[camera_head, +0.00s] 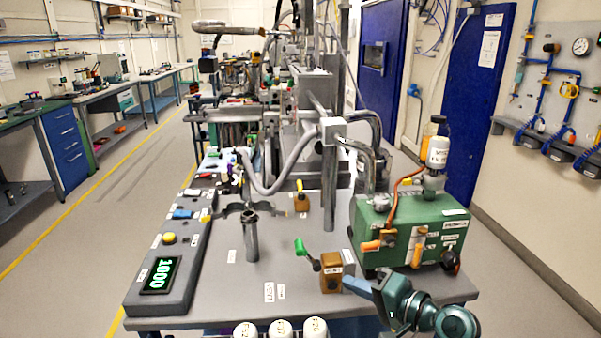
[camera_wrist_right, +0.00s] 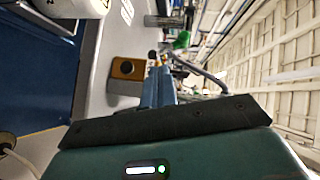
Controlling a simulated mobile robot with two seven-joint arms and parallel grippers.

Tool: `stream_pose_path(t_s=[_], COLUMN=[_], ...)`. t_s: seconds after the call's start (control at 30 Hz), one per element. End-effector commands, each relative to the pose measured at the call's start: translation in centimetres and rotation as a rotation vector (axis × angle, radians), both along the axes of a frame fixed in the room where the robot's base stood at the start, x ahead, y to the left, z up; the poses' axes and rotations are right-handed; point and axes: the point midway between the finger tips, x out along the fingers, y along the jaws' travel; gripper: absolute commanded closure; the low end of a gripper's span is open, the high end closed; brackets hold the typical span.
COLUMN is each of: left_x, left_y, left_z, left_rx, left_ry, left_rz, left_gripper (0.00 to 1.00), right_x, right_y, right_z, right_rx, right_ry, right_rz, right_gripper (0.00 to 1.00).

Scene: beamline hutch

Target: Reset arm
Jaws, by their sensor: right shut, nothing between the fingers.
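My right gripper (camera_head: 347,281) is at the front right of the grey bench, at the end of my teal arm that comes in at the lower right. Its blue fingers are together with nothing between them. They also show end-on in the right wrist view (camera_wrist_right: 159,88). The fingertips are close to a brown valve block (camera_head: 331,284) with a green handle (camera_head: 301,247); I cannot tell whether they touch it. The brown block (camera_wrist_right: 127,69) also shows in the right wrist view, beside the fingers. My left gripper is not in view.
A green pump unit (camera_head: 400,225) with a bottle stands right of the gripper. A dark upright tube (camera_head: 251,238) stands mid-bench. A control panel (camera_head: 165,270) reading 1000 lies along the left edge. Several white caps (camera_head: 281,329) line the front edge. The left floor is open.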

Motion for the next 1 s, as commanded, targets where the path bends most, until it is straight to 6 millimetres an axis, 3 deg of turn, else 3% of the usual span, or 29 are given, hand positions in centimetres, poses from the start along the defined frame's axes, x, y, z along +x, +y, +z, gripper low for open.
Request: stream_pose_path(t_s=[0.03, 0.1, 0.2, 0.37, 0.5, 0.6, 1.0], left_x=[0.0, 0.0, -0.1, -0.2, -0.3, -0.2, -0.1], left_y=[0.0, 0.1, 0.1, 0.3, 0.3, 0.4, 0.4], left_z=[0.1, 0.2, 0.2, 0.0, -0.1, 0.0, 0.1], left_rx=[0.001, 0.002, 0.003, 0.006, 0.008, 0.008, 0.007], left_ry=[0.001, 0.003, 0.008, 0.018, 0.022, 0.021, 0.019], left_rz=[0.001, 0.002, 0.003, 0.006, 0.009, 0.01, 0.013], left_gripper=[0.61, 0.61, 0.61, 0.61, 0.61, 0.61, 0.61], right_x=[-1.7, -4.4, -9.0, -16.2, -20.6, -22.2, -22.7], right_y=[0.3, 0.5, 0.5, 0.2, 0.1, 0.0, -0.1], right_z=[-3.0, -6.9, -11.7, -16.1, -17.5, -17.8, -18.0], right_rx=[-0.082, -0.237, -0.485, -0.847, -1.065, -1.149, -1.184], right_ry=[-0.001, -0.032, -0.09, -0.184, -0.249, -0.276, -0.29], right_rz=[-0.014, -0.034, -0.038, 0.012, 0.073, 0.103, 0.116], right_gripper=[1.0, 1.0, 1.0, 1.0, 1.0, 1.0, 1.0])
